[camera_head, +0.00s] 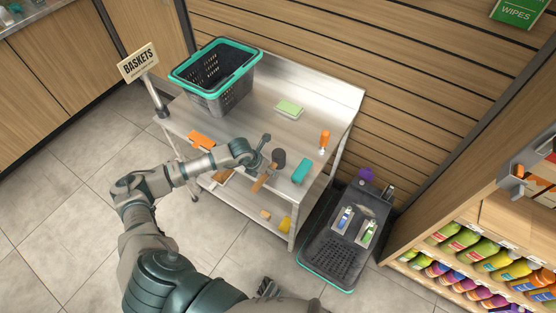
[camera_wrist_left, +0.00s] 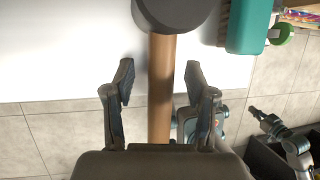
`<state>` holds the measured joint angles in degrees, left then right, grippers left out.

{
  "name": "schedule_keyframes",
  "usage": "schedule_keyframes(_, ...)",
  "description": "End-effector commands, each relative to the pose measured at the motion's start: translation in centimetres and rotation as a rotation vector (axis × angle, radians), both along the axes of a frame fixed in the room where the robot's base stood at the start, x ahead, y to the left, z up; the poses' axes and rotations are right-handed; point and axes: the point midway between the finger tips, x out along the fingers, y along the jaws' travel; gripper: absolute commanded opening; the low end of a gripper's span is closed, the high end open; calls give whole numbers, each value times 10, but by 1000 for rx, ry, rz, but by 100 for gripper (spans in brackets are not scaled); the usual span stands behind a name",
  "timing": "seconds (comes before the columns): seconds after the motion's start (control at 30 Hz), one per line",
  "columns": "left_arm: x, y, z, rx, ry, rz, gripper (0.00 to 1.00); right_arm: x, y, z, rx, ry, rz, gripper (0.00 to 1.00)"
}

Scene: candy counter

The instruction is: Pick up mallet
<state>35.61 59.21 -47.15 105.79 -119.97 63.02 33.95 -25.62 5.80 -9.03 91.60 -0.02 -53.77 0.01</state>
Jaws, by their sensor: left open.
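The mallet has a dark round head (camera_head: 278,157) and a wooden handle (camera_head: 262,181). It lies at the front edge of the metal table, its handle sticking out past the edge. My left gripper (camera_head: 259,151) is over the table beside the mallet head. In the left wrist view the left gripper (camera_wrist_left: 158,76) is open, with the wooden handle (camera_wrist_left: 161,90) showing between its fingers and the dark head (camera_wrist_left: 174,10) beyond the fingertips. I cannot tell the gap in depth. A dark part of mine, probably the right gripper (camera_head: 267,287), shows at the bottom of the head view.
The metal table (camera_head: 338,92) also holds a teal-rimmed basket (camera_head: 215,78), a green sponge pad (camera_head: 289,108), an orange-handled tool (camera_head: 324,140), a teal block (camera_head: 300,171) and an orange item (camera_head: 201,139).

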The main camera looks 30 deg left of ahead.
Motion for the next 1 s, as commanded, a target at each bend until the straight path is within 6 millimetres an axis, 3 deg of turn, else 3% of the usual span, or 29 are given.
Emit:
schedule_keyframes(0.3,3,-2,-8,0,0,0,56,3,1,6,2,-7,-1,0)
schedule_keyframes(1.0,3,-2,-12,0,0,0,56,-1,0,-1,1,3,-1,0)
